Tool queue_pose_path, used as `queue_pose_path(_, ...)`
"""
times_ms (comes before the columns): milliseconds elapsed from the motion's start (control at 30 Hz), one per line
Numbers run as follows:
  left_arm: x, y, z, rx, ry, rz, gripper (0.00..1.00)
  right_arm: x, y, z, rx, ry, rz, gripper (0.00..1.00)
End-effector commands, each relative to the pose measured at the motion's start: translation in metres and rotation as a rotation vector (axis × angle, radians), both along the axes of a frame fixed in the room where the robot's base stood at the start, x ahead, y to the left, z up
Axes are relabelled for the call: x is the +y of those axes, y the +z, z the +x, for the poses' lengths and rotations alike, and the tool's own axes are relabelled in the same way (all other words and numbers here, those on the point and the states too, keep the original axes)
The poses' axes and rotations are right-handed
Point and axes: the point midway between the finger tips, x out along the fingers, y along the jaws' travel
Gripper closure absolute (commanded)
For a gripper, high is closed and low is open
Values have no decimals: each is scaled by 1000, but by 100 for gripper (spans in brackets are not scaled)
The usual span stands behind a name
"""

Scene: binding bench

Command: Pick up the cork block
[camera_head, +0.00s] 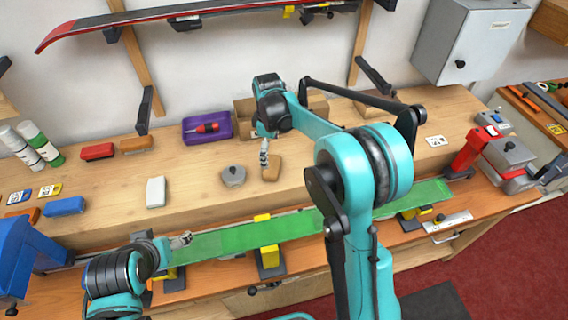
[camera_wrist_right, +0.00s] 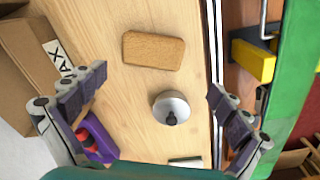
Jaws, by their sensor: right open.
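The cork block (camera_head: 272,170) is a small brown rounded rectangle on the raised wooden shelf of the bench. In the right wrist view the cork block (camera_wrist_right: 153,50) lies flat, above the line between my fingertips, with clear wood around it. My right gripper (camera_head: 264,156) is over the shelf beside the block in the head view.
A grey round-knobbed item (camera_head: 233,176) stands just left of the block. A purple tray (camera_head: 220,133) with a red tool and a cardboard box (camera_head: 318,106) are behind. A white block (camera_head: 155,192) lies left. The green ski (camera_head: 220,240) runs along the front.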

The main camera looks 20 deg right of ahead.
Motion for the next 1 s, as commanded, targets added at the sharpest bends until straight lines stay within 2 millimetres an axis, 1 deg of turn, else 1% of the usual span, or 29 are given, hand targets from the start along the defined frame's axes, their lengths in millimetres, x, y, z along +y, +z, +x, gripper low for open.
queue_pose_path(33, 0, 4, 0, 0, 0, 0, 22, 2, -6, 8, 16, 31, -2, 0)
queue_pose_path(200, 0, 5, 0, 0, 0, 0, 22, 5, -22, 16, 44, 87, -5, 0)
queue_pose_path(400, 0, -1, 0, 0, 0, 0, 22, 5, -45, 17, 47, 90, -5, 0)
queue_pose_path(567, 0, -5, 0, 0, 0, 0, 22, 5, -59, 18, 47, 89, -5, 0)
queue_pose_path(700, 0, -12, 0, 0, 0, 0, 22, 6, -82, 20, 46, 89, -6, 0)
queue_pose_path(800, 0, -15, 0, 0, 0, 0, 22, 6, -95, 19, 46, 89, -6, 0)
queue_pose_path(900, 0, -15, 0, 0, 0, 0, 22, 5, -99, 19, 46, 88, -5, 0)
queue_pose_path(1000, 0, -15, 0, 0, 0, 0, 22, 5, -98, 19, 46, 88, -5, 0)
